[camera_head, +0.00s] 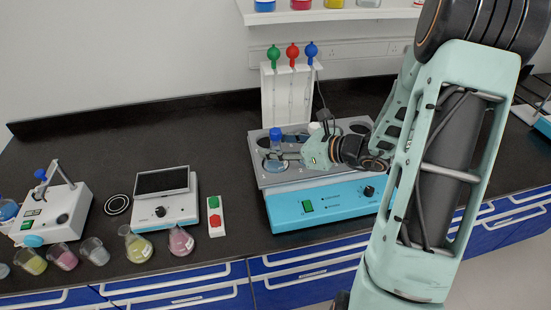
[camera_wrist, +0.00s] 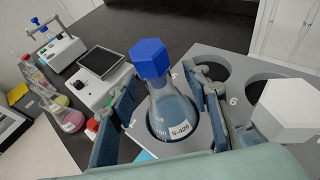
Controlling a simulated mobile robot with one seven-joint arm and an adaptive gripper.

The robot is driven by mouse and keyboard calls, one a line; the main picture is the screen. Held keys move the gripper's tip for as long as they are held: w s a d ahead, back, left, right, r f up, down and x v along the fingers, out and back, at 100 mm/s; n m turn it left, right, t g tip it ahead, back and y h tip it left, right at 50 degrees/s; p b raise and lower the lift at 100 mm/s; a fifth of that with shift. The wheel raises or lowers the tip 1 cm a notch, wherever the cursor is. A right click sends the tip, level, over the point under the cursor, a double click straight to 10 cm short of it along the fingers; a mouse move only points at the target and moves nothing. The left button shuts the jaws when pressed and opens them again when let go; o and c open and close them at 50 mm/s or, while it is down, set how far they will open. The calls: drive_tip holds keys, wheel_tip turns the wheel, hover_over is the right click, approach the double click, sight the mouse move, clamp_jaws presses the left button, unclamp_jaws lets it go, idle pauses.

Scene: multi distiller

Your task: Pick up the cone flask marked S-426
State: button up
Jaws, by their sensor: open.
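The cone flask marked S-426 (camera_wrist: 172,122) stands upright in a round well of the grey-topped water bath, with a blue hexagonal cap and bluish liquid inside. In the head view the flask (camera_head: 276,148) is at the bath's left end. My gripper (camera_wrist: 165,108) is open, with one blue-padded finger on each side of the flask. Whether the pads touch the glass cannot be told. In the head view my gripper (camera_head: 283,158) reaches in from the right, low over the bath. The flask's lower part is hidden in the well.
The water bath (camera_head: 322,208) has more wells; a white-capped vessel (camera_wrist: 284,108) stands close to the right finger. Coloured pipettes (camera_head: 292,54) hang on a rack behind. Several flasks, a device with a screen (camera_head: 165,197) and another instrument (camera_head: 51,213) stand at left.

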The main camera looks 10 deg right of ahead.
clamp_jaws()
idle(0.3)
drive_tip(key=shift+r, duration=0.1)
